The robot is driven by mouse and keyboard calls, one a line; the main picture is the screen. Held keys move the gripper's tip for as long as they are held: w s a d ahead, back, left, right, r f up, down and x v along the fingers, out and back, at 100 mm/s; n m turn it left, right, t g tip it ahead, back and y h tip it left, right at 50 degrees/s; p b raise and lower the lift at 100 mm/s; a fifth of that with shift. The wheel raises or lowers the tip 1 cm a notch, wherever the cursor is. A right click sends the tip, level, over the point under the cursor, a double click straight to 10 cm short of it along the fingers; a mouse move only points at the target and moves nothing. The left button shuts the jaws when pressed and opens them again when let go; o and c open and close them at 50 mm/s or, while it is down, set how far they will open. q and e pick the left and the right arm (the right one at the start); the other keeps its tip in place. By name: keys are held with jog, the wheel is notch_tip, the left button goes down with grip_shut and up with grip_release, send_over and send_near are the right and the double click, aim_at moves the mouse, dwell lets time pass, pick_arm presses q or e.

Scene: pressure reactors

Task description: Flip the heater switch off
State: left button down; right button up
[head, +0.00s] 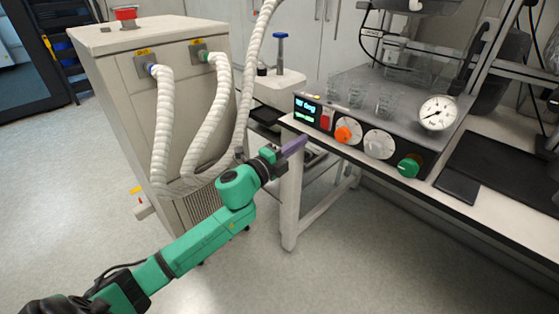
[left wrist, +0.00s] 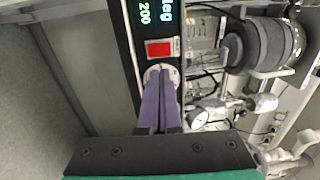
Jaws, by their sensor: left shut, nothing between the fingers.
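The heater panel (head: 360,138) is the front of the reactor unit on the bench. Its red switch (head: 325,119) sits between the small display and the orange knob (head: 343,134). The red switch also shows in the left wrist view (left wrist: 159,49), just beyond the fingertips. My left gripper (head: 300,143) is shut and empty, in front of and below the panel's left end. In the left wrist view its purple fingers (left wrist: 160,80) lie together over the white dial plate and hide the knob there. I cannot tell whether the fingers touch the panel. My right gripper is not in view.
A display (head: 305,110) is left of the switch; a green knob (head: 408,166) and a pressure gauge (head: 437,112) are to the right. A beige chiller cabinet (head: 125,100) with white hoses (head: 163,120) stands left of my arm. The floor in front is clear.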

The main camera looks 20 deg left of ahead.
pick_arm(q)
jog(key=shift+f+b+v, duration=0.1)
jog(key=shift+f+v, duration=0.1)
jog(key=shift+v, duration=0.7)
jog(key=shift+f+b+v, duration=0.15)
jog(key=shift+v, duration=0.8)
jog(key=shift+f+b+v, duration=0.1)
jog(key=shift+f+v, duration=0.1)
jog(key=shift+v, duration=0.7)
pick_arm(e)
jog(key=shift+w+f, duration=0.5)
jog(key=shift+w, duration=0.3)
pick_arm(q)
jog(key=shift+w+a, duration=0.1)
jog(key=shift+a, duration=0.05)
